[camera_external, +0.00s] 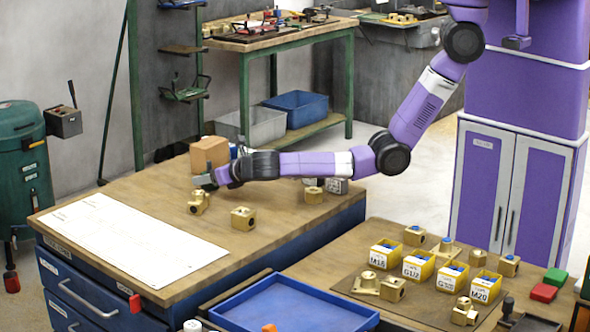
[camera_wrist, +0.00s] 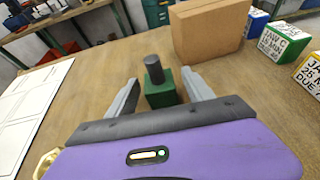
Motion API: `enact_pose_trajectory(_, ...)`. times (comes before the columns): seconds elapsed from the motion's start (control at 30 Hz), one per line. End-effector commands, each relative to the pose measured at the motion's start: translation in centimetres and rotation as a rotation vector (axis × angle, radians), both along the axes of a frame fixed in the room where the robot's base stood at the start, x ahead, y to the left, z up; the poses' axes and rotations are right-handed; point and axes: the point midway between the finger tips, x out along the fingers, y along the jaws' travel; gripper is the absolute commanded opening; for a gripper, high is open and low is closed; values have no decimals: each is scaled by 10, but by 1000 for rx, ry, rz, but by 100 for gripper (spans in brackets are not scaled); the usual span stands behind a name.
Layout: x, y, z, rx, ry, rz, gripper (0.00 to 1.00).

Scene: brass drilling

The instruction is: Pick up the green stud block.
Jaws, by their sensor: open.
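The green stud block (camera_wrist: 160,93) stands upright on the wooden bench top, with a dark grey cylindrical stud on its top. In the wrist view it sits between the two grey fingers of my gripper (camera_wrist: 160,80), with a visible gap on each side. The fingers are open and do not appear to hold it. In the external view my gripper (camera_external: 203,180) is low over the left bench, in front of a cardboard box. The block is mostly hidden or too small to make out clearly there.
The cardboard box (camera_wrist: 208,40) stands just behind the block. Labelled jaw boxes (camera_wrist: 286,42) stand to the right. A white sheet (camera_external: 130,232) covers the bench's left part. Brass fittings (camera_external: 243,218) lie nearby.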

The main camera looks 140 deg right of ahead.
Motion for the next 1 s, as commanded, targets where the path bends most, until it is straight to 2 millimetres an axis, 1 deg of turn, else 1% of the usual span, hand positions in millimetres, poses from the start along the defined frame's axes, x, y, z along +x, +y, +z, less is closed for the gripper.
enact_pose_trajectory(0.13,0,0,0,0,0,0,60)
enact_pose_trajectory(0.43,0,0,0,0,0,0,1)
enact_pose_trajectory(0.47,0,1,0,0,0,0,0)
enact_pose_trajectory(1.0,0,1,0,0,0,0,0)
